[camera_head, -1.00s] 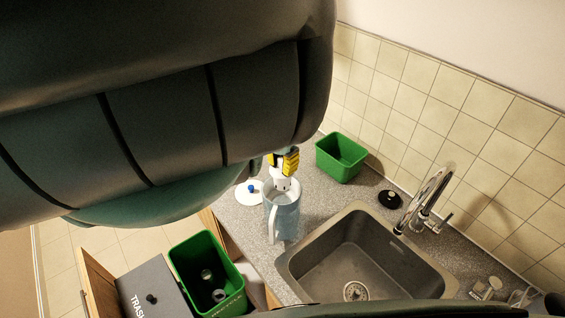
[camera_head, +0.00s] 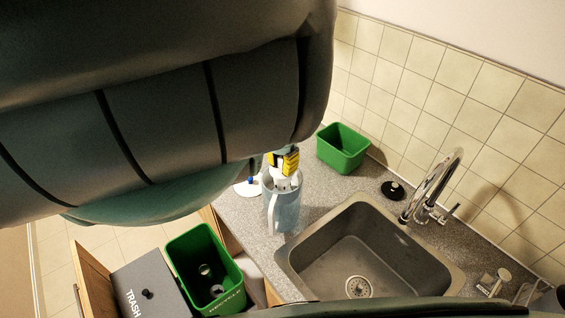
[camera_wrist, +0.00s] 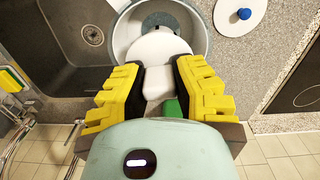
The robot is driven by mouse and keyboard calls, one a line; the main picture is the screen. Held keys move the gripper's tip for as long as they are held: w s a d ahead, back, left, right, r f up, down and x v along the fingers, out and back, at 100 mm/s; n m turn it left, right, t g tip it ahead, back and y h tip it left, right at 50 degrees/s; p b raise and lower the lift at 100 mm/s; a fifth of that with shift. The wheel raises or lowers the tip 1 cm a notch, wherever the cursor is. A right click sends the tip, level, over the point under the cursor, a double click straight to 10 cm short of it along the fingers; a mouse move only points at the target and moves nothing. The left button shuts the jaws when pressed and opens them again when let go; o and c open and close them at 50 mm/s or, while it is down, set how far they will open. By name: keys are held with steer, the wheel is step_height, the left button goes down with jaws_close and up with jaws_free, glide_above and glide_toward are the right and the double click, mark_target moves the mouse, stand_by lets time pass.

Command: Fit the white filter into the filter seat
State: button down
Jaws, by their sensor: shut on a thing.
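The white filter (camera_wrist: 158,48) is between the two yellow-padded fingers of my gripper (camera_wrist: 160,72) in the wrist view. My gripper (camera_head: 284,160) is shut on it above the mouth of the bluish clear pitcher (camera_head: 285,212) in the head view. The pitcher's round rim (camera_wrist: 204,38) shows around the filter's far end in the wrist view. A grey filter seat (camera_wrist: 160,19) shows inside the rim, partly covered by the filter. The filter overlaps the opening; I cannot tell how deep it reaches. The white lid with a blue knob (camera_head: 247,189) lies on the counter beside the pitcher.
The sink (camera_head: 365,250) with its faucet (camera_head: 432,192) is right of the pitcher. A green bin (camera_head: 343,148) stands behind, by the tiled wall. A black round item (camera_head: 392,190) lies near the faucet. A green recycling bin (camera_head: 207,272) and a grey trash bin (camera_head: 150,292) are below the counter.

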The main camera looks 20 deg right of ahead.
mark_target(282, 184)
steer(key=shift+f+b, duration=3.25)
steer(key=shift+f, duration=0.5)
steer(key=shift+a+f, duration=0.1)
steer(key=shift+f, duration=0.3)
steer(key=c, duration=0.8)
jaws_free()
steer(key=shift+c, duration=0.2)
steer(key=shift+r, duration=0.1)
step_height(282, 184, up, 5)
steer(key=shift+w+r, duration=0.15)
steer(key=shift+r, duration=1)
